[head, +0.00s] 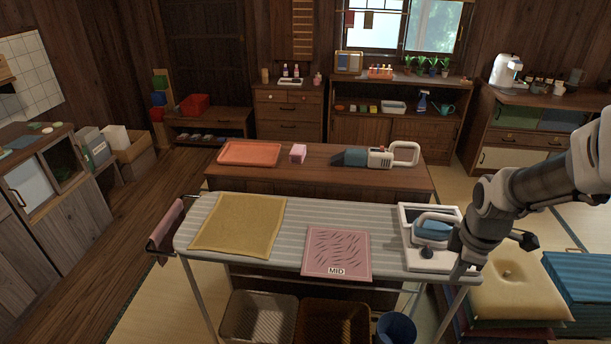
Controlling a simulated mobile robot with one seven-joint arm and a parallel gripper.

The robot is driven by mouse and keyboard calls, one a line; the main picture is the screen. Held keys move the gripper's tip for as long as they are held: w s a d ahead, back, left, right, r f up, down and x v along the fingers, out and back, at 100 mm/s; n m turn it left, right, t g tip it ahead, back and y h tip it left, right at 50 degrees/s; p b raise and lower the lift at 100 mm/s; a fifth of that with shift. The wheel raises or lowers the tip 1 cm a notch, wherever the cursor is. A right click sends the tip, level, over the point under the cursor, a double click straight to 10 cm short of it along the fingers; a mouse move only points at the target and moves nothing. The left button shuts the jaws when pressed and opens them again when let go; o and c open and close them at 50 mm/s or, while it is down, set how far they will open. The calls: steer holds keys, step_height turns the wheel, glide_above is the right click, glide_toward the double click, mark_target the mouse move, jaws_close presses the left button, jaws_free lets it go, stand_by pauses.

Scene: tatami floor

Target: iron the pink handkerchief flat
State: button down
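The pink handkerchief (338,246) lies on the right half of the striped ironing board (290,213). Many short dark crease marks cover it, and a tag at its front edge reads "MID". A blue and white iron (432,228) sits on a white rest (424,260) at the board's right end. My gripper (462,262) points down at the right side of the iron and its rest. Its fingers are small and dark here, so I cannot tell whether they touch or hold the iron's handle.
A yellow cloth (239,224) lies flat on the board's left half. A darker pink cloth (171,222) hangs on a rail at the left end. Baskets (258,315) and a blue bin (396,328) stand below. A table behind holds an orange tray (249,153) and a handheld vacuum (378,156).

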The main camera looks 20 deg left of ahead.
step_height(320, 180, down, 12)
steer(key=s+m+g+h+b, duration=0.1)
steer(key=m+g+h+b, duration=0.1)
steer(key=m, duration=1.5)
steer(key=shift+a+b, duration=0.45)
steer(key=shift+b, duration=0.35)
